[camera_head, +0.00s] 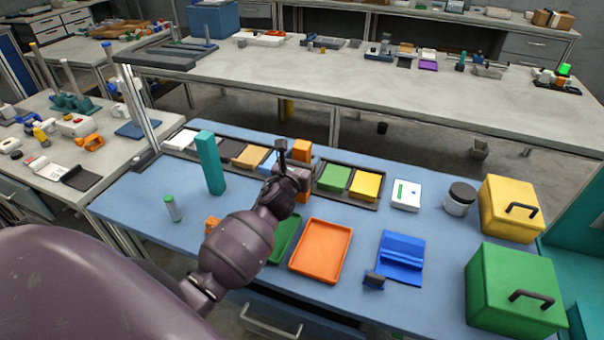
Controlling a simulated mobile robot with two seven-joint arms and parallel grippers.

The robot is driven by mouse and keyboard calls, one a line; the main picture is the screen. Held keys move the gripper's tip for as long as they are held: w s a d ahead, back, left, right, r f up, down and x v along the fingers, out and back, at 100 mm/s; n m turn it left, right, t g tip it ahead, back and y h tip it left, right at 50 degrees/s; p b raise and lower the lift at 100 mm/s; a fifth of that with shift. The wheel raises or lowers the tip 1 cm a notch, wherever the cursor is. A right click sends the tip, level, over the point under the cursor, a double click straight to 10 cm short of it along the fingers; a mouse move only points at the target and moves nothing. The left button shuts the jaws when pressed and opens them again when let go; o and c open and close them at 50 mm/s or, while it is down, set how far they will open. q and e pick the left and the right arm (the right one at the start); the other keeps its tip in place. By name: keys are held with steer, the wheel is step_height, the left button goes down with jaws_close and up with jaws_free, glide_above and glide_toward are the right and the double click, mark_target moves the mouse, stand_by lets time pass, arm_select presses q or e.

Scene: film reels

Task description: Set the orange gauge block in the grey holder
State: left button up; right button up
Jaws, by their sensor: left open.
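My left arm reaches in from the left over the blue-topped table. My left gripper (283,153) is open above the long dark tray. An upright orange block (301,150), which looks like the gauge block, stands right by the fingers. Another orange piece (213,226) shows partly behind my arm. A small dark grey piece (374,280) sits at the front left corner of a blue stand; I cannot tell whether it is the grey holder. My right gripper is not in view.
The long dark tray (329,196) holds several coloured pieces. A tall teal block (210,163) and a green-capped tube (171,208) stand left. An orange tray (321,250) and blue stand (402,250) lie in front. Yellow (511,208) and green (514,285) boxes stand right.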

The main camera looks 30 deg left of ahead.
arm_select(q)
steer(key=c, duration=1.2)
